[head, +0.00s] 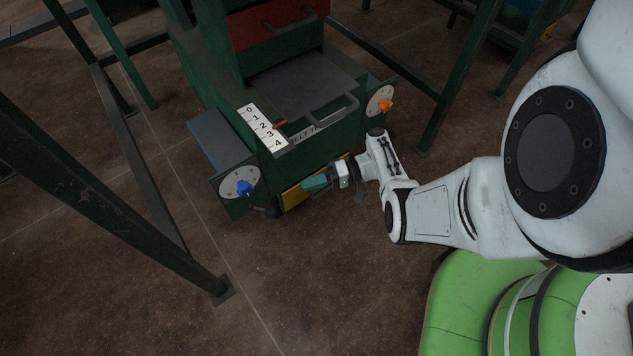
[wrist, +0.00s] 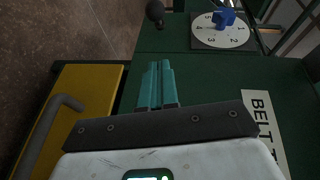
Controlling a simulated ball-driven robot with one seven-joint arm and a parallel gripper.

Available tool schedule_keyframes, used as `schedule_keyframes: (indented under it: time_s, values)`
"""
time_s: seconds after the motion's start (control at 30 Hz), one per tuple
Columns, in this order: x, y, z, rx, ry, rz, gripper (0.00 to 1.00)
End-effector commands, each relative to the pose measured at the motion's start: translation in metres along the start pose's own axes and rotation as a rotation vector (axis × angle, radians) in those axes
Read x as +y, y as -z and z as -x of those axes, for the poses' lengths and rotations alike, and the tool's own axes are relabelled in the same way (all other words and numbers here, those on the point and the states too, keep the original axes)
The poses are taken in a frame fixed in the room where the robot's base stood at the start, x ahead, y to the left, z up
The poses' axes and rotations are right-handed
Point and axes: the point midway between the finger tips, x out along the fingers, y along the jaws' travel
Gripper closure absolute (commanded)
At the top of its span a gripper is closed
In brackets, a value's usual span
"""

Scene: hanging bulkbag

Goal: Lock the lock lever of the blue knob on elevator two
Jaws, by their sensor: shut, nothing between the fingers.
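The blue knob (head: 244,187) sits on a round pale dial (head: 231,181) on the front left of a green cabinet. In the wrist view the knob (wrist: 225,18) is at the top right, on a numbered dial (wrist: 212,36). My gripper (head: 315,183) has teal fingers and is shut and empty. It is to the right of the knob in the head view, in front of the cabinet and apart from the knob. In the wrist view the fingertips (wrist: 159,66) point up, below and left of the dial.
A yellow drawer (wrist: 78,105) with a dark handle lies left of the fingers in the wrist view. A "BELT" label (wrist: 262,122) is on the right. An orange knob (head: 385,104) is on the cabinet's right side. Green frame posts (head: 110,195) stand at left.

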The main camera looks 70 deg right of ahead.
Motion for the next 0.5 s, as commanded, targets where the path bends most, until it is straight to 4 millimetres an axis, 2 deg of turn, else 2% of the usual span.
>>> schedule_keyframes:
  time_s: [0.1, 0.3, 0.5]
  values:
    - [0.001, -0.002, -0.025, -0.004, 0.001, 0.000, 1.00]
    - [0.001, -0.004, -0.061, -0.003, 0.001, -0.001, 1.00]
    - [0.001, -0.023, -0.078, 0.001, 0.000, -0.002, 1.00]
